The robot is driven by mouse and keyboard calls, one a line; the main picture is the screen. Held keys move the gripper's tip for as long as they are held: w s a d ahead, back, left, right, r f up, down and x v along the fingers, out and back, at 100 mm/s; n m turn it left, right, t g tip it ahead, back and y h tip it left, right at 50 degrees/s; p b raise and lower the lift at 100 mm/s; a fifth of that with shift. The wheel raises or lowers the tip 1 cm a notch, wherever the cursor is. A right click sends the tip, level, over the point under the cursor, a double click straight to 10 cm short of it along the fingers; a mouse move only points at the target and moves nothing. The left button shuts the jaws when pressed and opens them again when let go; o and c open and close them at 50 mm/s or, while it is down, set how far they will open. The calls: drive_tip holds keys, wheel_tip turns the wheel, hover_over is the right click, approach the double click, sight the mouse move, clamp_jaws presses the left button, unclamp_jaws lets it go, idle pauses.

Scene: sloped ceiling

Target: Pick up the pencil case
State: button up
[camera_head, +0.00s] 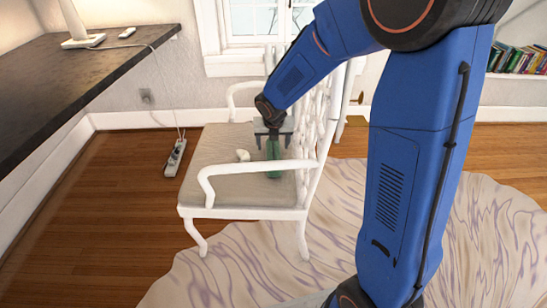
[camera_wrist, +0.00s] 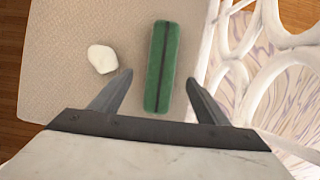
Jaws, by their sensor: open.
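The pencil case is a long green pouch with a dark line along its middle. It lies on the chair seat, and in the wrist view the pencil case (camera_wrist: 162,66) points away from me between my fingers. In the head view the pencil case (camera_head: 273,158) is partly hidden by my gripper and the chair's armrest. My gripper (camera_wrist: 156,84) is open, with one finger to each side of the case's near end and gaps on both sides. In the head view my gripper (camera_head: 272,132) is over the seat.
A white lumpy object (camera_wrist: 102,58) lies left of the case on the beige seat. The white chair (camera_head: 240,212) has armrests and an openwork back close on the right. A dark desk (camera_head: 75,75) stands at left. A power strip (camera_head: 175,158) lies on the floor.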

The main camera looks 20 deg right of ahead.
sight(273, 151)
drive_tip(key=shift+w+x, duration=0.2)
drive_tip(key=shift+x, duration=3.85)
drive_tip(key=shift+d+r, duration=0.1)
drive_tip(key=shift+d, duration=0.05)
drive_tip(key=shift+c, duration=0.6)
drive_tip(key=c, duration=1.1)
